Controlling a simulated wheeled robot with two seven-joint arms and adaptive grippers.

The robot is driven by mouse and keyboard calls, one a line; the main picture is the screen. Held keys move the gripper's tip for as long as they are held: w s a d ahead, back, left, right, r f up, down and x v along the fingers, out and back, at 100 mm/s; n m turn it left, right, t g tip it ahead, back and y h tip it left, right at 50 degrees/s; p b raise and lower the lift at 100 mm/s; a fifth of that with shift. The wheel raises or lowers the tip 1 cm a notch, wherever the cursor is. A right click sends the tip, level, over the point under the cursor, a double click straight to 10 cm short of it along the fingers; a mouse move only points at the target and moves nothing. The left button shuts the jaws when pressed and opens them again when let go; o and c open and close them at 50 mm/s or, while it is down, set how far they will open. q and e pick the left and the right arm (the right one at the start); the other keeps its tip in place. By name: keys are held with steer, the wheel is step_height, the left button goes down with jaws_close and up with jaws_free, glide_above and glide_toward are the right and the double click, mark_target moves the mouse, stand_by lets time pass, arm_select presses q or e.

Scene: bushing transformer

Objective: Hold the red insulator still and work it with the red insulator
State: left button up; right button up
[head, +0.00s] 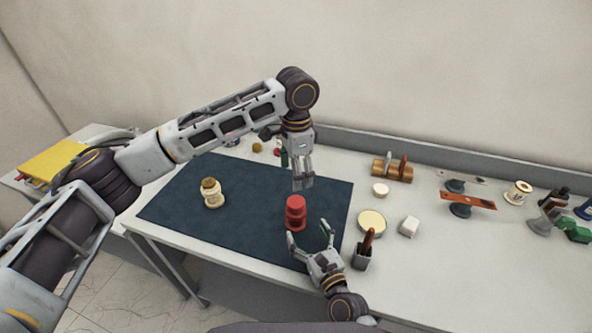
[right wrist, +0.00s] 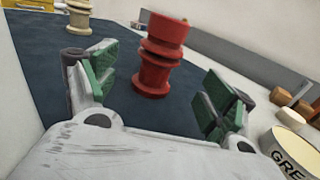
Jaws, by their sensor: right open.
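The red insulator (head: 295,212) stands on the dark mat near its front right. In the right wrist view it shows as a ribbed red column (right wrist: 155,76), its wider upper part (right wrist: 165,32) looking slightly tilted and offset; I cannot tell whether that part is a separate piece. My right gripper (head: 310,236) is open in front of the red insulator, green-padded fingers spread to either side, apart from it. My left gripper (head: 303,182) points down above and just behind the insulator's top; whether its narrow fingers are open is unclear.
A cream ribbed insulator (head: 213,194) stands left on the dark mat (head: 170,207). A round tin (head: 371,222), a dark holder (head: 362,257) and a white block (head: 409,227) are close right of my right gripper. The mat's left half is mostly free.

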steer(key=shift+v, duration=1.85)
steer(key=shift+s, duration=0.15)
